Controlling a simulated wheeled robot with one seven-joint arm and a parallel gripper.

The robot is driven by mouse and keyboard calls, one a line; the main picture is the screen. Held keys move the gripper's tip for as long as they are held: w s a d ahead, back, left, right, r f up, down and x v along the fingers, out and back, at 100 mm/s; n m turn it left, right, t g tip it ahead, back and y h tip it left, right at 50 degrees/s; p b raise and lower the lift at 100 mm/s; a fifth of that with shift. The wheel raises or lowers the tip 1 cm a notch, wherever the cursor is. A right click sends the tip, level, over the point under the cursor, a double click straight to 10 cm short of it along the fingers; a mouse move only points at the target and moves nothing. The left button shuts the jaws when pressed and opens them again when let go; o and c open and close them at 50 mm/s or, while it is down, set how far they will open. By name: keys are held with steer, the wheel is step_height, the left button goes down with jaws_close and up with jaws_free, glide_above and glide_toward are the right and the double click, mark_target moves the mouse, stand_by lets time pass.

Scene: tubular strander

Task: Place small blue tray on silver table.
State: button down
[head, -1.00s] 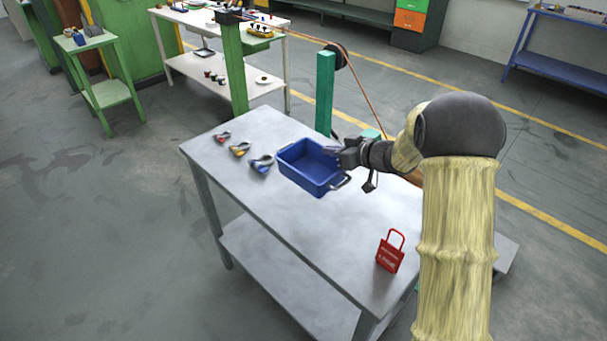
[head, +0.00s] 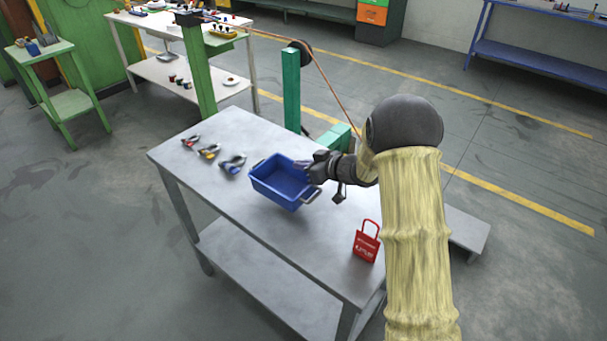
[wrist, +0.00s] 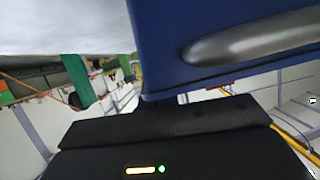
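The small blue tray (head: 281,182) is empty, with dark and silver handles at its ends. It is over the middle of the silver table (head: 245,240); whether its base touches the top cannot be told. My gripper (head: 318,168) is at the tray's right end and seems shut on its rim; the fingertips are hidden. In the wrist view the tray's blue wall (wrist: 170,50) and a silver handle (wrist: 245,40) fill the upper right, close to the gripper body. The grey table surface shows at upper left.
Several small tools with coloured handles (head: 209,151) lie left of the tray. A red tag-shaped stand (head: 367,241) is near the table's right front corner. A green post (head: 291,90) stands behind. The table's front middle is clear.

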mark_target(303, 174)
step_height(303, 174, down, 3)
steer(key=shift+w+r, duration=0.1)
steer(key=shift+a+f, duration=0.15)
steer(key=shift+f, duration=0.25)
steer(key=c, duration=1.7)
jaws_free()
steer(key=v, duration=1.2)
steer(key=shift+r, duration=0.1)
